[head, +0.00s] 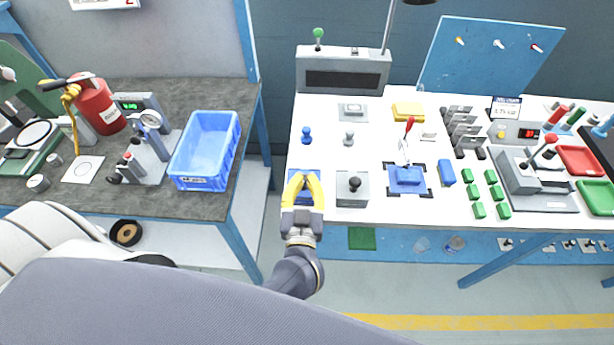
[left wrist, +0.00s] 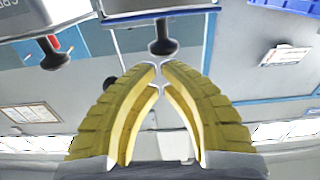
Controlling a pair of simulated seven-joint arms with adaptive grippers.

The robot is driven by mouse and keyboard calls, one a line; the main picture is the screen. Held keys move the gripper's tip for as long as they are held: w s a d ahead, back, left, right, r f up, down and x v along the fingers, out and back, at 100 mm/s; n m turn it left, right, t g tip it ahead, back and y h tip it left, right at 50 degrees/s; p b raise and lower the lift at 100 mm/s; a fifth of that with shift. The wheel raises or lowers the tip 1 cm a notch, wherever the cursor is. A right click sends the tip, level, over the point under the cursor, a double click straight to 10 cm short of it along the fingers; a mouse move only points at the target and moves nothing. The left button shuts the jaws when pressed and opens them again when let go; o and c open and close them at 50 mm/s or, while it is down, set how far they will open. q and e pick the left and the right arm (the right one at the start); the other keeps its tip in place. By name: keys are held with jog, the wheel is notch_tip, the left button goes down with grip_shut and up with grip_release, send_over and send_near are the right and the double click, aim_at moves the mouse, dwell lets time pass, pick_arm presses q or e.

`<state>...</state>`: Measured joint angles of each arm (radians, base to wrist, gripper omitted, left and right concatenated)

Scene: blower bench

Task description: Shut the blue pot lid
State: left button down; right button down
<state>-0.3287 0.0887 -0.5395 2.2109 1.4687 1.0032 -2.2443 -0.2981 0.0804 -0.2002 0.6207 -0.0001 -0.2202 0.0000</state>
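A blue square piece (head: 292,196) on the white bench lies beneath my left gripper (head: 304,176), near the front edge. It may be the blue pot, but the fingers cover much of it, so I cannot tell how its lid sits. My left gripper has yellow fingers, which also show in the left wrist view (left wrist: 160,66). Their tips come together with only a thin slit and nothing visible between them. I cannot tell whether they touch the blue piece. My right gripper is not in view.
Just right stands a grey box (head: 345,200) with a black knob. Behind are a blue knob (head: 306,134) and a grey knob (head: 349,139). A blue fixture with a red-handled clamp (head: 407,176) is further right. A blue crate (head: 205,150) stands on the dark left bench.

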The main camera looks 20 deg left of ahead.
pick_arm(q)
jog(key=shift+r, duration=0.6)
jog(key=v, duration=0.9)
jog(key=w+d+f+m+g+h, duration=0.1)
jog(key=d+f+m+h, duration=0.15)
jog(key=f, duration=0.75)
jog(key=d+f+m+h, duration=0.2)
jog(key=f+m+h, duration=0.1)
jog(key=f, duration=0.6)
jog(key=w+d+f+m+g+h, duration=0.1)
jog(key=d+f+m+h, duration=0.15)
jog(key=f, duration=0.75)
jog(key=s+a+f+m+g+h, duration=0.1)
jog(key=s+a+f+g, duration=0.2)
jog(key=f, duration=0.6)
jog(key=s+a+f+m+g, duration=0.15)
jog(key=s+f, duration=0.35)
jog(key=f, duration=0.5)
jog(key=s+a+f+n+g+y, duration=0.1)
jog(key=s+a+f+g, duration=0.2)
jog(key=s, duration=0.5)
jog(key=s+a+f+n+g+y, duration=0.1)
jog(key=s+a+f+g, duration=0.2)
jog(key=s+a+f, duration=0.3)
jog(key=s+a+f+n+g+y, duration=0.1)
jog(key=s+a+f+g, duration=0.2)
jog(key=s+a+f, duration=0.2)
jog(key=s+f, duration=0.3)
jog(key=s, duration=0.2)
jog(key=shift+a, duration=0.25)
